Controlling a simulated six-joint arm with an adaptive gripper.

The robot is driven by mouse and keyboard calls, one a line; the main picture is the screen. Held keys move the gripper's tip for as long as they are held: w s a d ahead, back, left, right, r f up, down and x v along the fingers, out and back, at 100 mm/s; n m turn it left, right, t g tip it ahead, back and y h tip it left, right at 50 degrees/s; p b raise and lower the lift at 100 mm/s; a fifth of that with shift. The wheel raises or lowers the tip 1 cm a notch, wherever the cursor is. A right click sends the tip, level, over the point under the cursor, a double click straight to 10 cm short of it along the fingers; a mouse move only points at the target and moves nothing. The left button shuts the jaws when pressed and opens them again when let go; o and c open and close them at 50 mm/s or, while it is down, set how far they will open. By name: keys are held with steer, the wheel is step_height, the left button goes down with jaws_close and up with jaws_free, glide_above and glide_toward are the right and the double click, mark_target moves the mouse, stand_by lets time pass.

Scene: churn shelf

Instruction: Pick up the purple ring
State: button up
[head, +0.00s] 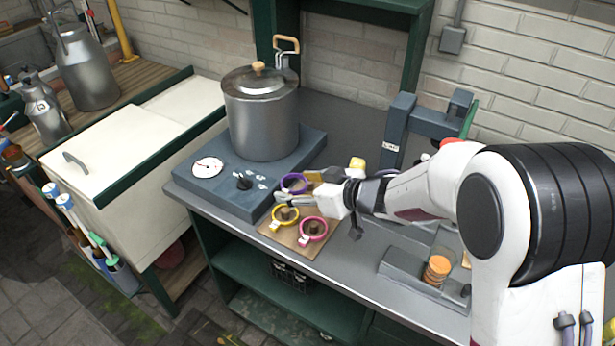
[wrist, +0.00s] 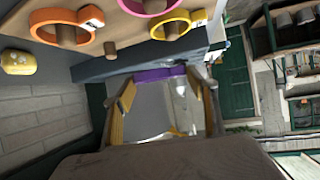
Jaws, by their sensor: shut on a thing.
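The purple ring (head: 294,182) shows in the head view above the back of a wooden board, beside the grey stove base. My gripper (head: 297,191) reaches in from the right and is shut on it. In the wrist view the ring is a purple band (wrist: 160,74) between the fingertips of my gripper (wrist: 163,82). Most of its loop is hidden there. Whether it touches the board or a peg is not clear.
A yellow ring (head: 285,216) and a pink ring (head: 314,229) sit around pegs on the wooden board (head: 291,245). A large steel pot (head: 262,122) stands on the grey stove base (head: 225,192) behind. A grey tray (head: 400,266) lies to the right.

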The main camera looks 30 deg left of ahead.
steer(key=s, duration=1.2)
steer(key=shift+s, duration=0.4)
